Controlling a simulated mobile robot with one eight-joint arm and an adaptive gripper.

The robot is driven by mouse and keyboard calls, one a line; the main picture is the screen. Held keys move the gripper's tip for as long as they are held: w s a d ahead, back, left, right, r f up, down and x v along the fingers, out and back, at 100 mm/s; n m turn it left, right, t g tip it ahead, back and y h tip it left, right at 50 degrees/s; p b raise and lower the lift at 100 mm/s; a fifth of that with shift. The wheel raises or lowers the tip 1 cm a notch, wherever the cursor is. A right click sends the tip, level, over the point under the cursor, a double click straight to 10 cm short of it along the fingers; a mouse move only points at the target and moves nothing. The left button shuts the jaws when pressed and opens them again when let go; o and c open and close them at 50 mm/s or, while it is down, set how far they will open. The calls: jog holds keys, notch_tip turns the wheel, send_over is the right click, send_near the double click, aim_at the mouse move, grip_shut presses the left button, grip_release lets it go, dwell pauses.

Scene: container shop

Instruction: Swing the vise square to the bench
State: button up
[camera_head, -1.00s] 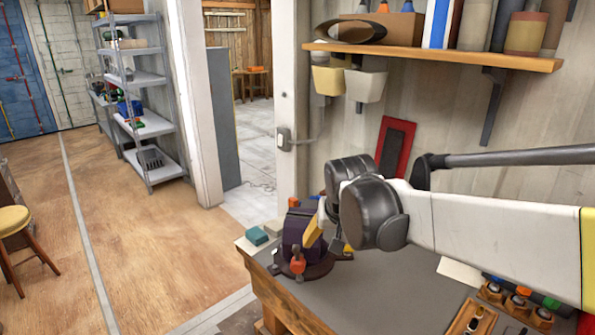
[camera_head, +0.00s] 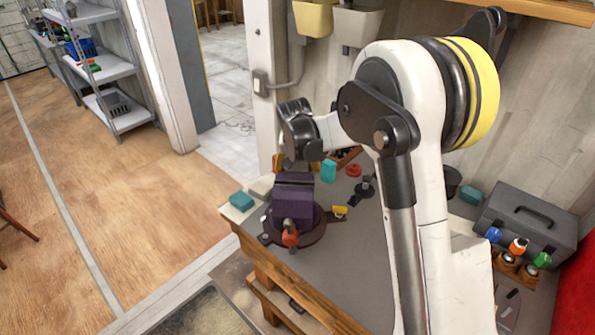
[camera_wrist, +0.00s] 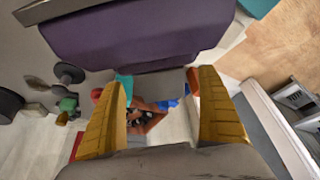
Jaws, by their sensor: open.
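The purple vise (camera_head: 293,208) stands on a dark round base (camera_head: 312,232) at the near left corner of the bench (camera_head: 350,265). A red-orange knob (camera_head: 290,239) is at its front. A yellow tab (camera_head: 340,211) shows at the right of the base. In the wrist view the purple vise body (camera_wrist: 140,35) fills the top, beyond my fingertips. My gripper (camera_wrist: 160,86) is open, its two yellow fingers apart with no vise part seen between them. In the head view my dark wrist is above and behind the vise, and the fingers are mostly hidden.
A teal block (camera_head: 241,201) lies on the bench left of the vise; another teal piece (camera_head: 328,171) and a red round item (camera_head: 354,170) are behind. A grey toolbox (camera_head: 528,226) stands at the right. Floor is open at left.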

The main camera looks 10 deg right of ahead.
aim_at(308, 168)
jog(key=shift+x, duration=1.15)
jog(key=c, duration=1.4)
jog(key=shift+s+d+m+g+h+b, duration=0.15)
jog(key=shift+s+d+m+h+b, duration=0.2)
jog(key=shift+d+m, duration=0.45)
jog(key=shift+s+d+m+g+h+b, duration=0.15)
jog(key=shift+s+d+m+h+b, duration=0.15)
jog(key=shift+d+m, duration=0.45)
jog(key=shift+s+d+m+g+h+b, duration=0.2)
jog(key=shift+s+d+m+g+h, duration=0.1)
jog(key=shift+s+d+m, duration=0.65)
jog(key=shift+s+d+m+g+h+b, duration=0.25)
jog(key=shift+s+d+m, duration=0.35)
jog(key=shift+m, duration=0.6)
